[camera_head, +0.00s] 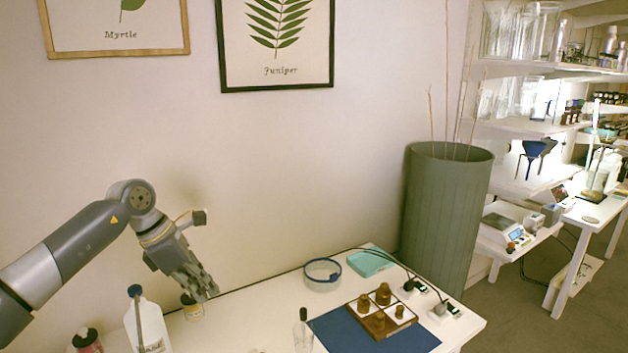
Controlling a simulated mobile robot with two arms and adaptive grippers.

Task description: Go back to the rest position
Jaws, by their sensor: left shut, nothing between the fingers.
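My left arm comes in from the left, and its left gripper (205,288) points down over the back left part of the white table (240,325). The fingers are shut with nothing between them. A small jar with a yellowish label (192,310) stands just beside and partly behind the fingertips; I cannot tell whether they touch. My right gripper is not in view.
A white bottle with a blue top (150,325) and a dark-capped bottle (86,341) stand at the front left. A clear dropper bottle (303,332), a blue-rimmed glass dish (322,275) and a teal tray (370,262) are also there. A tall green planter (445,215) stands behind the right end.

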